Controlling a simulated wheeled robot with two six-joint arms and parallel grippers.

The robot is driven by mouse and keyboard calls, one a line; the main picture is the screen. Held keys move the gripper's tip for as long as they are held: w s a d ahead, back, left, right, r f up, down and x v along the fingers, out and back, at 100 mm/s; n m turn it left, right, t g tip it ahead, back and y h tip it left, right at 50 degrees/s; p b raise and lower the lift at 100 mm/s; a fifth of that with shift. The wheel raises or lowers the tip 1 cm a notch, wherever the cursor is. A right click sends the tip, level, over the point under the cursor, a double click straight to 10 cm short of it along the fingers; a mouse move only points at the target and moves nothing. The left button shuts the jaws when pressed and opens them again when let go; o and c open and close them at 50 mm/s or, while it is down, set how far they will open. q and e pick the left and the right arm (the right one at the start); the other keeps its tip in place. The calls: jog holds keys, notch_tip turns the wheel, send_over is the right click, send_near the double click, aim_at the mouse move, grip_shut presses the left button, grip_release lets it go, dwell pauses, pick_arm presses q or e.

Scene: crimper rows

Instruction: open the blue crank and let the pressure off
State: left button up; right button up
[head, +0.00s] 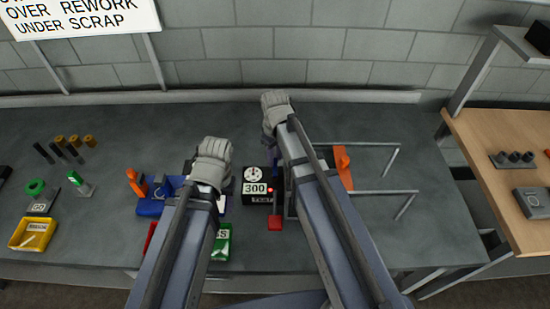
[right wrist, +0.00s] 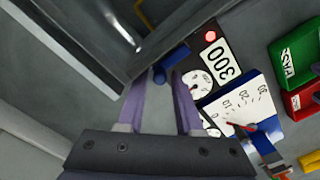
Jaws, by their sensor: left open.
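The blue crank's handle (right wrist: 174,60) shows in the right wrist view as a short blue cylinder beside a dark housing. My right gripper (right wrist: 160,80) has its two fingers apart, with the near end of the handle at the fingertips; I see no clear grip on it. In the head view my right gripper (head: 274,108) is beyond the black gauge box (head: 260,199). That box carries a dial, the number 300 and a red light, and shows in the right wrist view (right wrist: 208,62). My left gripper (head: 212,160) is open, left of the box.
A blue fixture (head: 150,208) with an orange handle (head: 137,185) stands left of my left arm. A scale plate (right wrist: 242,108) with a red pointer is beside the gauge box. A green bin (head: 222,243) is in front. A yellow bin (head: 32,234) is far left. The bench's back is mostly clear.

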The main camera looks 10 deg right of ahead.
grip_shut()
dwell(0.5)
jog(key=n, duration=0.1)
jog(key=a+n, duration=0.1)
jog(key=n, duration=0.2)
jog(key=a+n, duration=0.1)
jog(key=n, duration=0.1)
jog(key=shift+s+a+n, duration=0.15)
jog(key=shift+n, duration=0.15)
jog(key=n, duration=0.2)
jog(key=a+n, duration=0.1)
jog(key=shift+s+n, duration=0.3)
jog(key=shift+s+a+n, duration=0.25)
jog(key=shift+n, duration=0.7)
jog(key=shift+s+a+n, duration=0.2)
jog(key=shift+s+n, duration=0.05)
jog(key=shift+n, duration=0.7)
